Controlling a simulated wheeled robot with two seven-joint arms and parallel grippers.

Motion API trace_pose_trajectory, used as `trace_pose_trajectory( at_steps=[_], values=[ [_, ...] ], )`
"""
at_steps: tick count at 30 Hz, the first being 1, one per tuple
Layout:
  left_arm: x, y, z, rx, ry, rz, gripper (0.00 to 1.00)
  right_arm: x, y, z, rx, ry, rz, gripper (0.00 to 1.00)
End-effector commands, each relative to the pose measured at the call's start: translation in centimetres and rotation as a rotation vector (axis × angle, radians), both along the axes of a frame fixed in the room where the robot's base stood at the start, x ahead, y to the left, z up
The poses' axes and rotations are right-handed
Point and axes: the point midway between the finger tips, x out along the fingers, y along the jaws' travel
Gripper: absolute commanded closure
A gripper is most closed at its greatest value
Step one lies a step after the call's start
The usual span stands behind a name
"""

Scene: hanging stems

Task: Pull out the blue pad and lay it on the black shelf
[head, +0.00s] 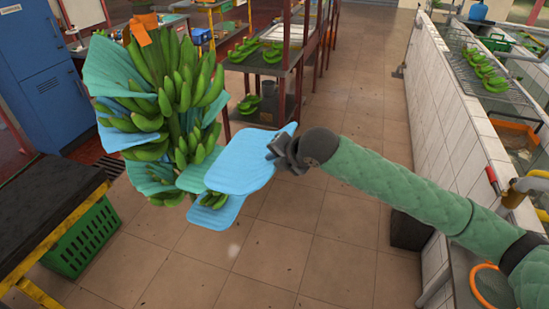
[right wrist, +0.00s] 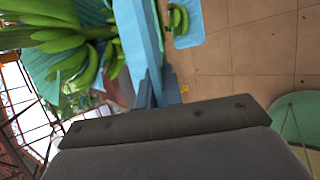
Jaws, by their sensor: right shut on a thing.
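The blue pad (head: 232,168) is a flat light-blue sheet at the right side of the hanging banana bunch (head: 170,85) in the head view. My right gripper (head: 277,152) is shut on the pad's right edge. In the right wrist view the pad (right wrist: 138,35) runs up from between the fingers, beside green bananas. I cannot tell whether the pad's left end is still between the bananas. The black shelf (head: 48,205) is a dark flat top at the left, its visible part bare. My left gripper is not in view.
More blue sheets (head: 115,72) are tucked among the bananas, and another (head: 215,211) hangs below the pad. A green crate (head: 85,240) stands under the black shelf. A tiled wall (head: 455,150) runs along the right. The middle floor is clear.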

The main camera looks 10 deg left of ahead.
Motion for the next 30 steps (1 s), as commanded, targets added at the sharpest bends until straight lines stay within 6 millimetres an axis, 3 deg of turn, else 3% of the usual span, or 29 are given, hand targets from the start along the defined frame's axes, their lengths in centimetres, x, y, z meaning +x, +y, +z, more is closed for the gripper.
trace_pose_trajectory(
  at_steps=[13, 30],
  values=[
    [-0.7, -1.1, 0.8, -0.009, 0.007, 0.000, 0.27, 0.0, -0.4, 0.8, 0.000, 0.000, -0.001, 1.00],
    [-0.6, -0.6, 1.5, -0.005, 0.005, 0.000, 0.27, -0.3, -5.1, 0.8, 0.000, 0.000, -0.001, 1.00]
  ],
)
